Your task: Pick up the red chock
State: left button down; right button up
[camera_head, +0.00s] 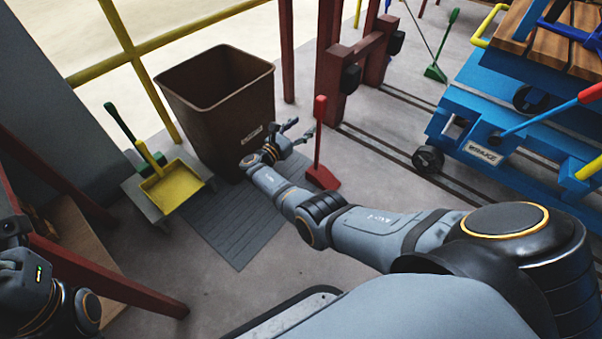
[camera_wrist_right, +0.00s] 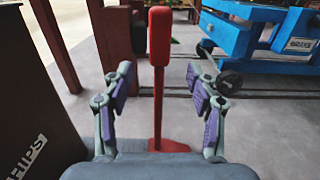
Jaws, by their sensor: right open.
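The red chock (camera_head: 322,177) stands on the floor to the right of the brown bin, with a wedge at its foot and an upright handle topped by a thicker grip. In the right wrist view the chock's handle (camera_wrist_right: 158,80) rises between the two fingers, apart from both. My right gripper (camera_head: 300,132) is open beside the handle, on its left in the head view; its fingers also show in the right wrist view (camera_wrist_right: 160,95). Part of the wedge is hidden behind the gripper body in the wrist view. My left arm shows at the lower left; its fingers cannot be made out.
A brown bin (camera_head: 218,107) stands close to my right gripper. A blue cart (camera_head: 490,135) is at the right, beside floor rails (camera_head: 385,145). Dark red posts (camera_head: 335,85) stand behind the chock. A yellow dustpan (camera_head: 172,186) lies left of a grey floor mat (camera_head: 235,230).

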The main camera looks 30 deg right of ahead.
aim_at(317, 112)
jog(key=b+x, duration=0.1)
jog(key=x, duration=0.4)
jog(key=shift+b, duration=0.4)
jog(key=shift+d, duration=0.25)
jog(key=b+x, duration=0.2)
jog(key=x, duration=0.3)
jog(key=shift+w+a+b, duration=0.1)
jog(key=shift+b, duration=0.25)
jog(key=shift+r, duration=0.2)
jog(key=shift+c, duration=0.4)
grip_shut()
jog(key=shift+w+r, duration=0.1)
jog(key=shift+r, duration=0.05)
